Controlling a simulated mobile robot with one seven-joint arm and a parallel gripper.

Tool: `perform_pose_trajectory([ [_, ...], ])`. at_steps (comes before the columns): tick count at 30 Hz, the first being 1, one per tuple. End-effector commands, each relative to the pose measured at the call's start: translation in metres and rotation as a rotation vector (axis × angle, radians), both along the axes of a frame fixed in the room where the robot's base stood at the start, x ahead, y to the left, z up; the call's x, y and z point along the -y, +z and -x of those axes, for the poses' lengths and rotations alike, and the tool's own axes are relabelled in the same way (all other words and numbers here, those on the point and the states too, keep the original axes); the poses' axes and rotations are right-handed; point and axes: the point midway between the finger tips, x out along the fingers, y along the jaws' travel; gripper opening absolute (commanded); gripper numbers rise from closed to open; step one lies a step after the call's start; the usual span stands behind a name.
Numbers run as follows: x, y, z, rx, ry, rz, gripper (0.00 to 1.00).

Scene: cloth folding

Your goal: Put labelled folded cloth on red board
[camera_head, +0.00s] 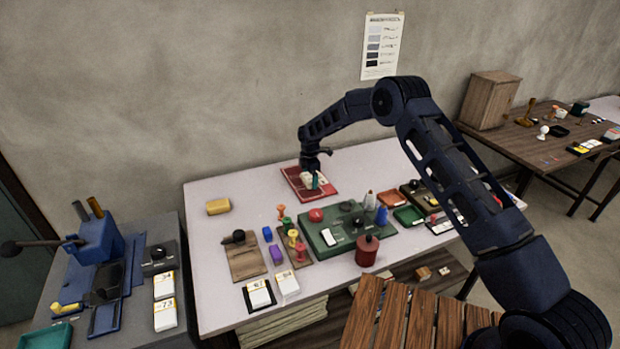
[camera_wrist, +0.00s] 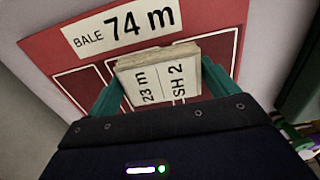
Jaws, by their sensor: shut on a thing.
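The red board (camera_head: 293,184) lies near the back edge of the pale table. In the wrist view the red board (camera_wrist: 47,52) has outlined dark red panels and a white label reading "BALE 74 m". My gripper (camera_wrist: 162,88) is shut on the labelled folded cloth (camera_wrist: 158,72), a pale block whose label reads "23 m" and "SH 2". The teal fingers hold it on both sides. The cloth is over the red board; I cannot tell whether it touches it. In the head view my gripper (camera_head: 312,180) is over the board and partly hides it.
A green board (camera_head: 340,245) with several small items stands in front of the red board. Stamps, a dark red jar (camera_head: 367,250), a wooden board (camera_head: 246,262) and a yellow block (camera_head: 218,206) are also on the table. The table's back left is mostly clear.

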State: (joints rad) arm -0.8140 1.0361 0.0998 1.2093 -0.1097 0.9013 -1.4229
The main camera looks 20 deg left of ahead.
Motion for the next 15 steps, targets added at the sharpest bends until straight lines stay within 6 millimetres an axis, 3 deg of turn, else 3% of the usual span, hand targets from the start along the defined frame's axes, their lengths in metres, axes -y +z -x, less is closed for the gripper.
perform_pose_trajectory([
  [3,0.0002,-0.0027,-0.0001,-0.001,0.000,0.001,0.63],
  [4,0.0001,-0.0025,0.0000,0.000,0.000,0.000,0.90],
  [6,0.0001,-0.0022,-0.0001,0.000,0.000,0.000,1.00],
  [15,-0.0002,0.0018,0.0001,0.001,0.000,-0.001,1.00],
])
